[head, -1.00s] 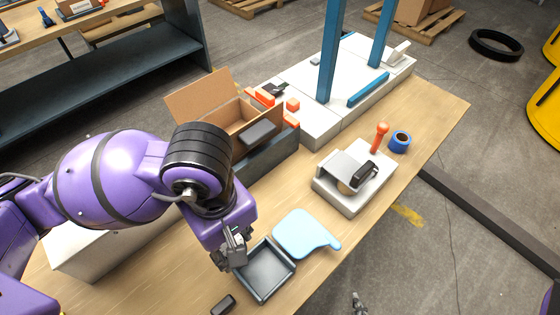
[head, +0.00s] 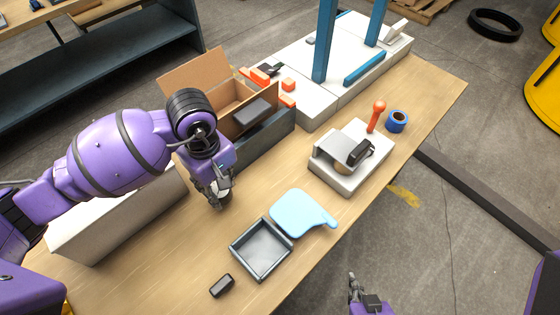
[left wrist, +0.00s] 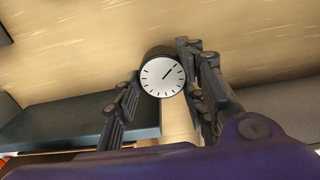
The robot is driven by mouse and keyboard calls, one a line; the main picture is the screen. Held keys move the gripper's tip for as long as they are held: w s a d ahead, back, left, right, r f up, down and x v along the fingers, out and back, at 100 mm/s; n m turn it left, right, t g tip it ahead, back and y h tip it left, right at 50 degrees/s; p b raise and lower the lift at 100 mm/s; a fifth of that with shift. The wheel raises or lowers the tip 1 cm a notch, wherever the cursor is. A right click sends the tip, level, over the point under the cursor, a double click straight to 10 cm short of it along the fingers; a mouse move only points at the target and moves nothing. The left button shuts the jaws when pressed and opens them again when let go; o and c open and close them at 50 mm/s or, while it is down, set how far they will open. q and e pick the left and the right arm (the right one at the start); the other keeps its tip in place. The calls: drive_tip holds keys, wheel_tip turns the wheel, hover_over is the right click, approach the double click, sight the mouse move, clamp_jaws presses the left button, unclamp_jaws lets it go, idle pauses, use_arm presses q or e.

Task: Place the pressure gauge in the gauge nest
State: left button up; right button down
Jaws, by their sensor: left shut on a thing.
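The pressure gauge (left wrist: 162,76) has a white round dial, black tick marks and a dark rim. In the left wrist view it sits between the two fingers of my left gripper (left wrist: 158,92), which is shut on it, dial towards the camera. In the head view my left gripper (head: 220,192) points down over the wood table, left of the dark square tray; the gauge is mostly hidden there. My right gripper (head: 364,292) shows at the bottom edge, apart from the table; its opening is unclear. I cannot tell for sure which item is the gauge nest.
The empty dark tray (head: 237,254), a light blue paddle-shaped piece (head: 298,212) and a small black block (head: 222,286) lie on the table. A white fixture (head: 345,181), an orange-handled tool (head: 377,113) and blue tape (head: 397,121) stand right. An open carton (head: 192,77) is behind.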

sight(222, 192)
use_arm(q)
drive_tip(key=shift+w+a+f, duration=0.2)
drive_tip(key=shift+w+f, duration=0.1)
drive_tip(key=shift+f, duration=0.2)
wheel_tip(222, 192, down, 3)
drive_tip(key=shift+f, duration=0.1)
use_arm(e)
drive_tip(key=shift+s+d+f, duration=0.1)
drive_tip(key=shift+s+d, duration=0.05)
drive_tip(key=shift+d, duration=0.25)
use_arm(q)
drive_tip(key=shift+f, duration=0.1)
drive_tip(key=o, duration=1.2)
drive_tip(key=shift+o, duration=0.3)
use_arm(e)
drive_tip(key=shift+a, duration=0.1)
